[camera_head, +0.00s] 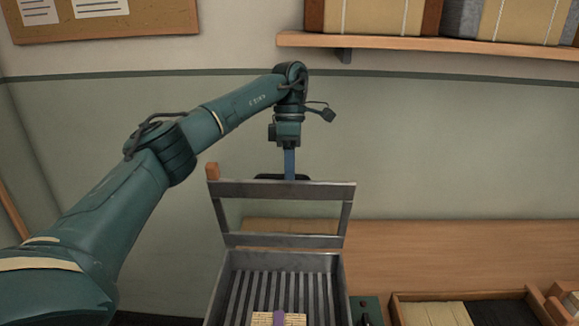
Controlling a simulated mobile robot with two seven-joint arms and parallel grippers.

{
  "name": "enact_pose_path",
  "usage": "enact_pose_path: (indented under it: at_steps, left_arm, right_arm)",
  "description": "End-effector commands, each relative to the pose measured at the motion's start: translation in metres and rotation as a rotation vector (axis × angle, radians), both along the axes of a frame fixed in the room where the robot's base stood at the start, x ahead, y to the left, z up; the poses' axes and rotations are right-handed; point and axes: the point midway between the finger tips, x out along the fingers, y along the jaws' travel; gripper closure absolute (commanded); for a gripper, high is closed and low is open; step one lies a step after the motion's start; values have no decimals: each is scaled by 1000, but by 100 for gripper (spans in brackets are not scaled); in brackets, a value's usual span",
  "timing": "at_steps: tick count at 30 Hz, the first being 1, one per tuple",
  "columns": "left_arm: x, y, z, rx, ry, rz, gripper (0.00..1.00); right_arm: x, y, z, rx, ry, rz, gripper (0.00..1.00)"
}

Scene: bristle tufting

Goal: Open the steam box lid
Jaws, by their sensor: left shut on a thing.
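The steam box (217,290) is a grey metal box in the lower middle of the head view, with a slatted floor (280,285). Its lid (280,240), a metal frame with an open middle, stands raised at the back of the box. A dark handle (302,177) shows at the lid's top edge. My left gripper (289,170) reaches down to this handle and is shut on it; the fingertips are partly hidden behind the lid's top bar. My right gripper is not in view.
A light block with a purple band (279,318) sits at the box's front. A small green unit (367,308) stands right of the box, then a wooden tray (535,300) with pale and dark pieces. A shelf (430,46) hangs above. The wooden table (460,250) is clear behind the tray.

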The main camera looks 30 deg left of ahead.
Motion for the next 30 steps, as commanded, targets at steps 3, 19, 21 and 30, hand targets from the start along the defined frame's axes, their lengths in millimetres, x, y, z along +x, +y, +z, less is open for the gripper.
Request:
enact_pose_path:
  at_steps: [3,19,21,30]
  left_arm:
    - [-2,0,-12,-1,34,3,100]
    - [-3,0,-12,-7,46,3,83]
    - [-3,0,-11,-8,45,2,78]
    - [-3,0,-7,-12,43,0,64]
  right_arm:
    - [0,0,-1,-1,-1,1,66]
    - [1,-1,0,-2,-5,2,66]
    - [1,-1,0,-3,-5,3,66]
    - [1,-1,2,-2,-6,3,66]
